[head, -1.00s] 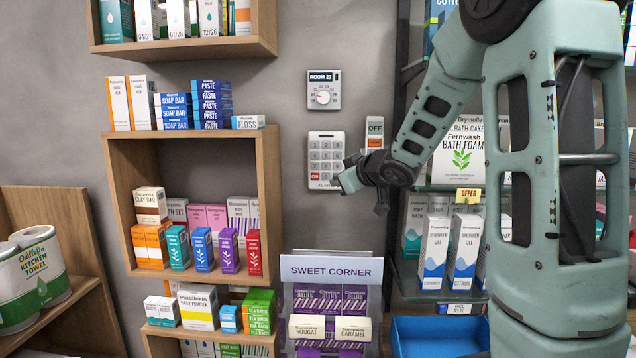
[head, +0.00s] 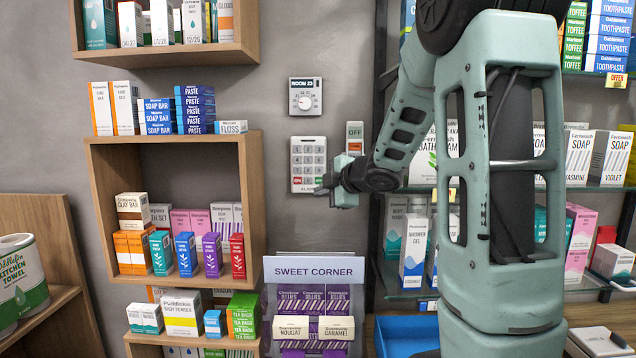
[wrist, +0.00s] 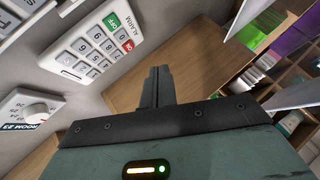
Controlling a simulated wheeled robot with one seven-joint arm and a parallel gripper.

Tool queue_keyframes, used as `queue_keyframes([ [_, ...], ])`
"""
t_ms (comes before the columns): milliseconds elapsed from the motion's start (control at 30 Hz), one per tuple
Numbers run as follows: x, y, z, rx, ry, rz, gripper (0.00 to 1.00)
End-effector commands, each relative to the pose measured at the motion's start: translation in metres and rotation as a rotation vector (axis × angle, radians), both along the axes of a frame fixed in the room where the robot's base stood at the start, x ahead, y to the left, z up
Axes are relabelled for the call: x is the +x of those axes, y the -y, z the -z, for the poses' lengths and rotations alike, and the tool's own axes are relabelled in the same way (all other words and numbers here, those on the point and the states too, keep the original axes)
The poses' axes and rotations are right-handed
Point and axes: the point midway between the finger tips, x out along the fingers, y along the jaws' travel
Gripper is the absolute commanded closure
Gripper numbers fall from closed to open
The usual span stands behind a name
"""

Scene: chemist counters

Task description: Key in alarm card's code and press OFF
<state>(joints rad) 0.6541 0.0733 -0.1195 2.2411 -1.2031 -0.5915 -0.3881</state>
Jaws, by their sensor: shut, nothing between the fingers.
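The alarm keypad (head: 309,158) is a pale wall panel with grey number keys, a red ON key and a green OFF key at its bottom. In the wrist view the keypad (wrist: 78,60) is tilted at upper left, with its green OFF key (wrist: 113,20) and red ON key (wrist: 127,46) visible. My gripper (head: 322,190) is shut and empty by the keypad's lower right corner. In the wrist view my gripper (wrist: 158,75) is to the right of the keypad and apart from it in the picture. I cannot make out an alarm card with a code.
A ROOM 23 dial (head: 305,97) is above the keypad. A separate switch marked OFF (head: 354,138) is to its right, partly near my arm. A wooden shelf unit (head: 250,200) stands left and a SWEET CORNER stand (head: 313,270) is below. A blue tray (head: 400,338) is at lower right.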

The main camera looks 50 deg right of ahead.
Motion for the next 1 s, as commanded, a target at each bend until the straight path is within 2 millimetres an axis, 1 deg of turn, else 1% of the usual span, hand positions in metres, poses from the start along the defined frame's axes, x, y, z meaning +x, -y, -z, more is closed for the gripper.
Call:
queue_keyframes([
  [167, 0.005, 0.007, 0.000, 0.002, -0.001, 0.001, 1.00],
  [500, 0.035, 0.041, -0.001, 0.002, -0.001, 0.001, 1.00],
  [700, 0.049, 0.057, -0.002, 0.002, -0.001, 0.001, 1.00],
  [833, 0.055, 0.064, -0.001, 0.002, 0.000, 0.001, 1.00],
  [1000, 0.057, 0.067, 0.000, 0.002, -0.001, 0.001, 1.00],
])
